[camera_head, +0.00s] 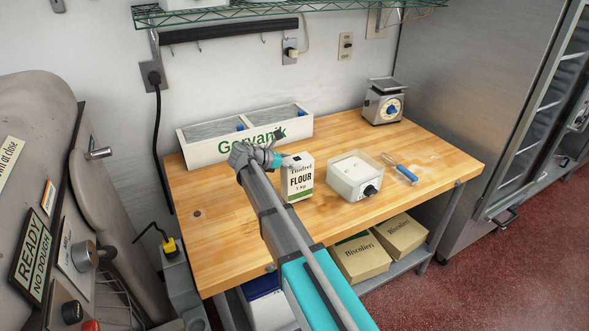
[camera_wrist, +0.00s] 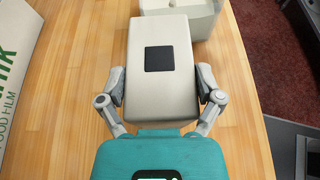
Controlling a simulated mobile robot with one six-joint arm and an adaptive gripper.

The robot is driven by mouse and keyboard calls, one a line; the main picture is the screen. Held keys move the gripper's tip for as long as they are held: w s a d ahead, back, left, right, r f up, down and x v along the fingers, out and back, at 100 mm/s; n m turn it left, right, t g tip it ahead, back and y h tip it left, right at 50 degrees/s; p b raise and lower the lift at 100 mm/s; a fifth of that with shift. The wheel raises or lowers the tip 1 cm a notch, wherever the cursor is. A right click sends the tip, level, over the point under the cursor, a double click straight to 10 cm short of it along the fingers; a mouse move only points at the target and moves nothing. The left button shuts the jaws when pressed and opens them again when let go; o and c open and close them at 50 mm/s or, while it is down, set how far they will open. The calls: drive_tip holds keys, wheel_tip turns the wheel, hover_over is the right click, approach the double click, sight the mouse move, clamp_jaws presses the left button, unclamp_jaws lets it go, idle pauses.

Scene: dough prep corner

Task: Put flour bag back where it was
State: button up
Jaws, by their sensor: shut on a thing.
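My gripper (camera_wrist: 161,88) has a finger pressed on each side of the bag. In the head view my gripper (camera_head: 279,160) reaches the bag from the left and partly covers its upper left. I cannot tell whether the bag's base touches the bench.
The wooden bench (camera_head: 225,236) is clear at front left. A white "Gorvanik" box (camera_head: 205,151) stands behind. A white container with a dark knob (camera_head: 354,178) is close to the bag's right. A blue-handled tool (camera_head: 405,173) and a scale (camera_head: 383,103) lie further right.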

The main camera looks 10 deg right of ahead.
drive_tip(key=shift+f+b, duration=0.3)
drive_tip(key=shift+f, duration=0.45)
drive_tip(key=o, duration=1)
drive_tip(key=p+v, duration=0.4)
drive_tip(key=v, duration=0.8)
drive_tip(key=shift+r+p, duration=0.2)
drive_tip(key=shift+p, duration=0.2)
